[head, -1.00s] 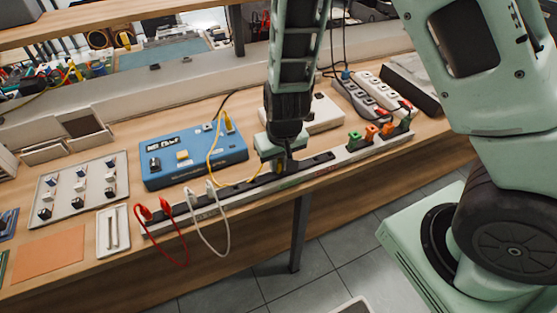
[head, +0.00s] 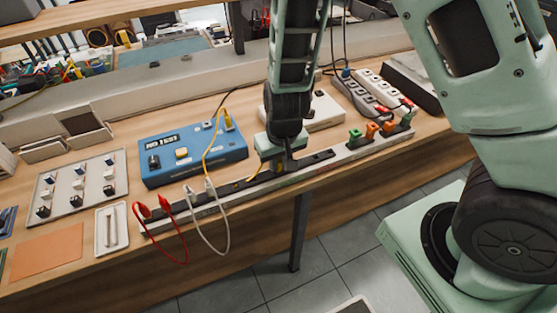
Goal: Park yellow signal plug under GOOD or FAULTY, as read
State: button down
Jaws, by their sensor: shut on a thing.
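The blue tester box (head: 190,155) stands on the bench left of my gripper. Its small display (head: 177,141) appears to read NO TEST. A yellow lead (head: 207,153) runs from its top right corner down towards the rail. My gripper (head: 277,164) points down just over the long rail (head: 345,152) at the bench's front edge. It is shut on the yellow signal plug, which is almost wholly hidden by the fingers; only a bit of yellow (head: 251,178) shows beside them. Whether the plug touches the rail cannot be told. The rail's labels are too small to read.
Red leads (head: 143,209) and white leads (head: 190,190) hang from the rail's left part. Green and orange plugs (head: 372,130) sit at its right. A pale box (head: 318,112) and power strips (head: 360,97) stand behind. A switch panel (head: 75,187) and white tray (head: 111,228) lie left.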

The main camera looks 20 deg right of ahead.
jog(key=c, duration=1.3)
grip_release()
jog(key=shift+r, duration=0.15)
notch_tip(320, 180, up, 22)
jog(key=s+p, duration=0.3)
jog(key=p, duration=0.7)
jog(key=shift+w, duration=0.1)
